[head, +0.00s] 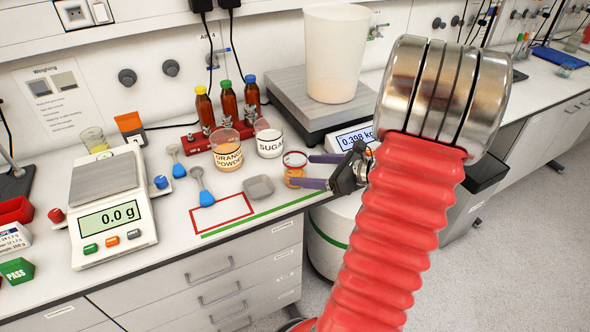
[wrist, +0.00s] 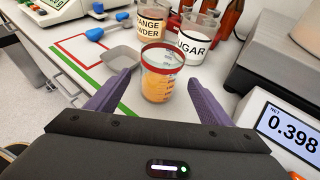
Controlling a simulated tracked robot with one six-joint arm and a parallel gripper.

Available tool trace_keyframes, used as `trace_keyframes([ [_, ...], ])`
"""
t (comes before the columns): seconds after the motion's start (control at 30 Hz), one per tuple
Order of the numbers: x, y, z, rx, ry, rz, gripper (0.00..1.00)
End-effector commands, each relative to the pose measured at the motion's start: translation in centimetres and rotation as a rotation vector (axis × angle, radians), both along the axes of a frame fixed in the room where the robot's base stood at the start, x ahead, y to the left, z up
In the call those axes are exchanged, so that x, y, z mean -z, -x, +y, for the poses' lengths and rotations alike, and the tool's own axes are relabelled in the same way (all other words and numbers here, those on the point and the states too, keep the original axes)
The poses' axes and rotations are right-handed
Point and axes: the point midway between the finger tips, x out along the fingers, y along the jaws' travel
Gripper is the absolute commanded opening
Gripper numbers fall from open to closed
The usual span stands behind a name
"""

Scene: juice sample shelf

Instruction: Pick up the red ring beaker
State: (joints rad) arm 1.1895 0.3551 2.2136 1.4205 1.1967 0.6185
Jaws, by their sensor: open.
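The red ring beaker (wrist: 160,84) is a small clear beaker with a red band around its rim and orange contents. It stands upright on the bench near its front edge. In the head view the beaker (head: 294,171) is partly hidden by my gripper. My gripper (head: 312,171) is open, its purple fingers pointing at the beaker. In the wrist view my gripper (wrist: 158,97) has one finger on each side of the beaker, with visible gaps; I cannot tell how far the beaker sits between the tips.
The orange powder beaker (head: 227,152) and sugar beaker (head: 269,141) stand close behind. A grey weighing boat (head: 259,187) lies to the left. A platform scale (head: 300,105) carries a white bucket (head: 334,60) at the back right.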

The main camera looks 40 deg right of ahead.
Motion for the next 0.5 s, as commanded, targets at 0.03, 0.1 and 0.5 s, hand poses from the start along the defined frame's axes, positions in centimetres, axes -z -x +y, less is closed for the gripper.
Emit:
trace_keyframes([
  [0.03,0.1,-0.3,0.1,-0.002,-0.001,0.000,0.74],
  [0.1,0.4,-0.9,0.3,-0.002,-0.001,0.000,0.74],
  [0.5,1.9,-4.4,1.4,-0.001,0.000,0.000,0.74],
])
